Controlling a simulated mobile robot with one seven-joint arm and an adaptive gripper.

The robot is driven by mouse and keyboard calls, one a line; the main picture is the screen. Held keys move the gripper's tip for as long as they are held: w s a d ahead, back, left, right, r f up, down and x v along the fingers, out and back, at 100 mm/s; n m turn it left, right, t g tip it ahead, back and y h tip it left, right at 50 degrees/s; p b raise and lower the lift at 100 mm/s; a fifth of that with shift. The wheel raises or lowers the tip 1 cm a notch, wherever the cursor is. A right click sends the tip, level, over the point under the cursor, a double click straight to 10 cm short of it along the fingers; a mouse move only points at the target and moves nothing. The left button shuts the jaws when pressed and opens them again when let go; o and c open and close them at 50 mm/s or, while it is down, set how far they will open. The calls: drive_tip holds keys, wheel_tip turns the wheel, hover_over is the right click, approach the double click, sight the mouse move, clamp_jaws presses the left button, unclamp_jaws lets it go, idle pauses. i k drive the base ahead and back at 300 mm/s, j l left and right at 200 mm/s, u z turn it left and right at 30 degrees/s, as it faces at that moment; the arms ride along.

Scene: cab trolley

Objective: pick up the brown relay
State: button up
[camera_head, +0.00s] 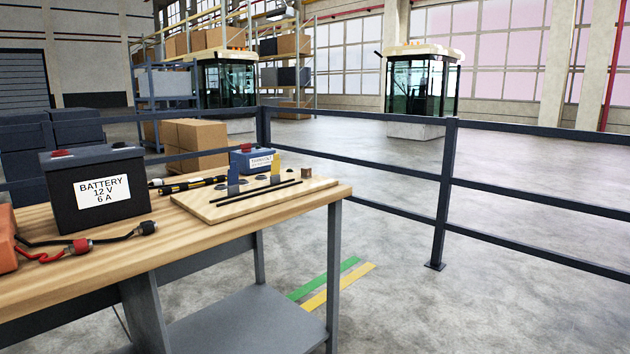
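A small brown block (306,172), which looks like the brown relay, sits at the far right end of a light wooden board (215,211). The board lies on the wooden table top near its right edge. The block is small in this view, and its details cannot be made out. My gripper is not in view.
The table (200,240) also holds a black battery (62,200), cables with red and black ends (80,247), a blue labelled box (262,161) and upright blue and yellow pieces. A dark railing (447,190) stands behind. The floor to the right is clear.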

sight(306, 172)
drive_tip(key=i+j, duration=0.1)
drive_tip(key=i, duration=0.2)
drive_tip(key=i+l+u, duration=0.4)
drive_tip(key=i+l, duration=0.15)
drive_tip(key=i, duration=0.35)
drive_tip(key=i+l+u, duration=0.45)
drive_tip(key=i+l, duration=0.35)
